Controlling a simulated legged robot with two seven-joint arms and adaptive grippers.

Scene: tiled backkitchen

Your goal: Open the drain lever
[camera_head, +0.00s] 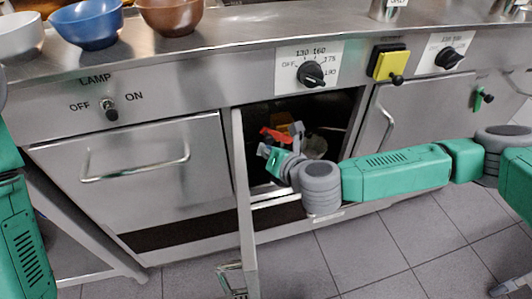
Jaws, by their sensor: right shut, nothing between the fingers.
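A red lever (276,134), which looks like the drain lever, shows inside the open cabinet (340,103) under the counter. My right arm reaches in from the right. My right gripper (281,148) is at the cabinet opening, just below and beside the red lever in the picture. It is shut with nothing in it. I cannot tell whether it touches the lever. The gripper and wrist hide part of the cabinet's inside. My left gripper is out of view; only green parts of my left arm show at the left edge.
The cabinet door (243,195) stands swung open, left of my right gripper. A closed panel with a handle (135,175) is at the left. Black knobs (312,75) and a yellow switch box (390,63) are above. Bowls (88,24) stand on the counter. The tiled floor (370,250) is clear.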

